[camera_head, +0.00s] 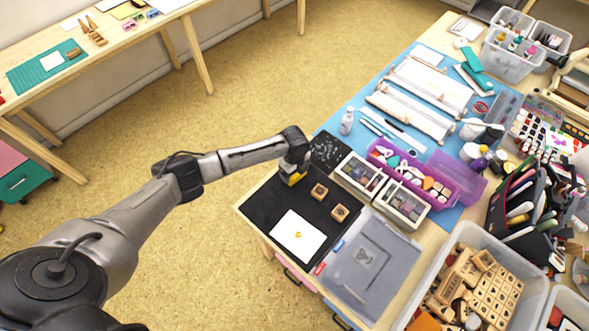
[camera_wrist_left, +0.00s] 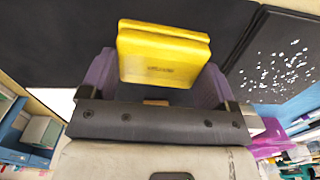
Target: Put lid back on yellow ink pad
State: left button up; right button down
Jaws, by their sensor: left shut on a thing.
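My left gripper (camera_head: 293,172) is at the far edge of the black mat (camera_head: 262,205). It is shut on a yellow ink pad piece (camera_wrist_left: 163,55), which lies between its purple fingers in the left wrist view. The piece is a boxy yellow case with a seam between two layers. I cannot tell whether this is the lid, the pad or both together. In the head view only a small yellow part (camera_head: 295,179) shows below the gripper. I cannot tell whether it touches the mat. No separate yellow lid or pad is clear elsewhere. My right gripper is not in view.
Two wooden stamps (camera_head: 319,191) (camera_head: 340,212) sit on the mat, right of the gripper. A white card (camera_head: 298,237) with a small yellow mark lies nearer. Ink pad boxes (camera_head: 402,203), a speckled black sheet (camera_head: 326,151) and a grey lidded box (camera_head: 366,258) border the mat.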

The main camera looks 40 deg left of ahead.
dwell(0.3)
pick_arm(q)
jog(key=o, duration=0.8)
jog(key=shift+c, duration=0.2)
jog(key=shift+r, duration=0.15)
jog(key=shift+r+p, duration=1.5)
jog(key=shift+p, duration=0.2)
jog(key=shift+r+p, duration=1.9)
jog(key=shift+p, duration=0.05)
